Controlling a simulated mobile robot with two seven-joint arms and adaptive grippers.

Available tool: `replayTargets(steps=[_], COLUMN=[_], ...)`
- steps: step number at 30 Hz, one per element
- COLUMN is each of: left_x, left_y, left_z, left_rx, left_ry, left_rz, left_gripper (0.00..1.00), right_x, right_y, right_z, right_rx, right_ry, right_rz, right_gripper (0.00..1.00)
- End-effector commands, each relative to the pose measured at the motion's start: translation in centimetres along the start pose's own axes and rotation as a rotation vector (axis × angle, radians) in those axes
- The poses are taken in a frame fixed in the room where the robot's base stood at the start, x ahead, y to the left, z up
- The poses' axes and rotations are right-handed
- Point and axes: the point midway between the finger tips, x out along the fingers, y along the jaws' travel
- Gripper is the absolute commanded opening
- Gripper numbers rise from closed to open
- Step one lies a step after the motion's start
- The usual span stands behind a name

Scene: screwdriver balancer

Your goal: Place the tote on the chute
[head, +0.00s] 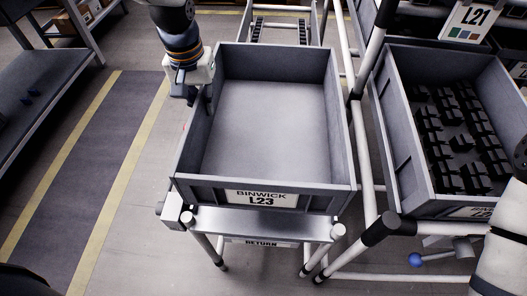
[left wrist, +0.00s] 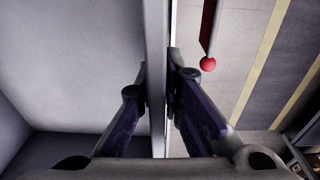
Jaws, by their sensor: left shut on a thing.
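The grey tote (head: 268,130), labelled BINWICK L23, is empty and looks about level. My left gripper (head: 207,98) is shut on its left wall. In the left wrist view, the fingers of the left gripper (left wrist: 160,88) close on both sides of the tote wall (left wrist: 157,35). A shiny metal chute (head: 262,226) with a RETURN sign shows under the tote's front edge. The tote hides the rest of the chute, and I cannot tell whether they touch. A white part of my right arm is at the lower right; its gripper is not seen.
A grey bin (head: 388,130) of black parts stands close on the right, past a white pipe frame (head: 358,150). Rollers (head: 280,32) show behind the tote. A workbench (head: 45,85) is at the left. A red ball knob (left wrist: 208,64) is near the left gripper. Floor at left is clear.

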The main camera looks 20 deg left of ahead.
Motion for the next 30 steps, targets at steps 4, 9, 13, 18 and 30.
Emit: replayTargets(steps=[4,9,13,18,30], left_x=[0.9,4.8,6.2,8.8,10.0], left_y=[-0.1,-0.2,-0.2,-0.3,-0.3], left_z=[-0.1,0.3,0.3,0.6,0.6], left_rx=[-0.003,-0.002,-0.002,-0.003,-0.002], left_ry=[0.0,-0.002,0.002,0.001,0.006], left_rz=[0.001,0.001,0.002,0.001,0.002], left_gripper=[0.0,0.0,0.0,0.0,0.0], right_x=[0.1,0.9,1.1,1.7,1.9], right_y=[0.0,0.0,0.0,0.1,0.1], right_z=[0.1,0.5,0.6,0.9,1.0], right_rx=[0.0,-0.001,-0.001,-0.001,-0.001], right_ry=[-0.003,-0.024,-0.03,-0.044,-0.049], right_rz=[0.0,0.001,0.002,0.002,0.003], right_gripper=[0.4,0.4,0.4,0.4,0.4])
